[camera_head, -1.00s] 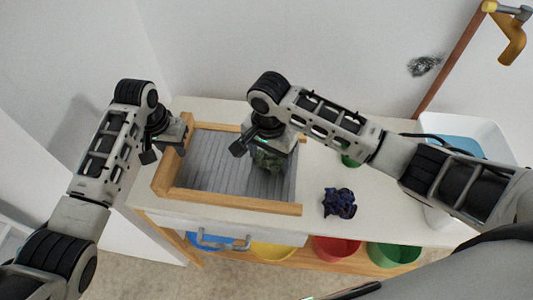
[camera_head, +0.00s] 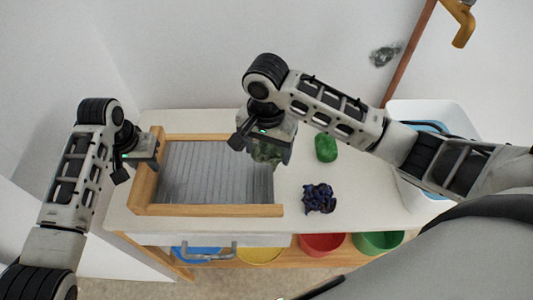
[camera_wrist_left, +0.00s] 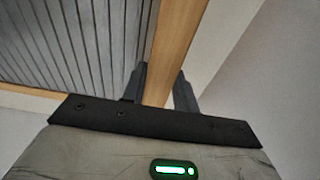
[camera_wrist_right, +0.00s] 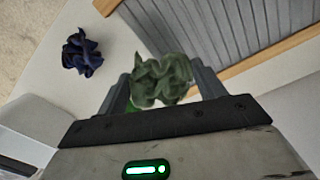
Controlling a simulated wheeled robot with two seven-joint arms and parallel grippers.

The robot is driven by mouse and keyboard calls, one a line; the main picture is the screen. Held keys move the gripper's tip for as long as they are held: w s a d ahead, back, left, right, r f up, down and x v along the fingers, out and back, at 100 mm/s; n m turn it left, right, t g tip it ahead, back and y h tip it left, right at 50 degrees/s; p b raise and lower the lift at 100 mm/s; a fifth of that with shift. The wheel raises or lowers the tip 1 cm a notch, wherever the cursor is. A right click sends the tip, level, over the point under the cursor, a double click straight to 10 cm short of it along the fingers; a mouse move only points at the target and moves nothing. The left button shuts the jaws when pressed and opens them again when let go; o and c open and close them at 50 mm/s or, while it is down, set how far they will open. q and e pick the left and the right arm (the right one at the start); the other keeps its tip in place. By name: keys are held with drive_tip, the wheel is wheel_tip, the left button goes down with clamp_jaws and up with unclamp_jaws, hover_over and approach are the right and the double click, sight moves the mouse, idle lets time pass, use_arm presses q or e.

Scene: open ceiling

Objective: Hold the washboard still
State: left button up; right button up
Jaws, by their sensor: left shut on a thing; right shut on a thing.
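The washboard (camera_head: 205,172) has a grey ribbed face in a wooden frame and lies on the white counter. My left gripper (camera_head: 138,160) is shut on its left wooden rail; in the left wrist view the fingers (camera_wrist_left: 160,88) sit on either side of the rail (camera_wrist_left: 175,50). My right gripper (camera_head: 268,155) is shut on a crumpled dark green cloth (camera_wrist_right: 160,80) at the washboard's right end. The cloth also shows in the head view (camera_head: 266,154), partly hidden by the gripper. I cannot tell whether it touches the board.
A crumpled dark blue cloth (camera_head: 319,198) and a green object (camera_head: 326,148) lie on the counter right of the washboard. A white basin (camera_head: 405,112) stands at the right, partly behind my right arm. Coloured bins, one red (camera_head: 322,244), sit below the counter.

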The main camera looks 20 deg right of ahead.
sight(268, 150)
drive_tip(key=shift+r, duration=1.75)
drive_tip(key=shift+f, duration=0.1)
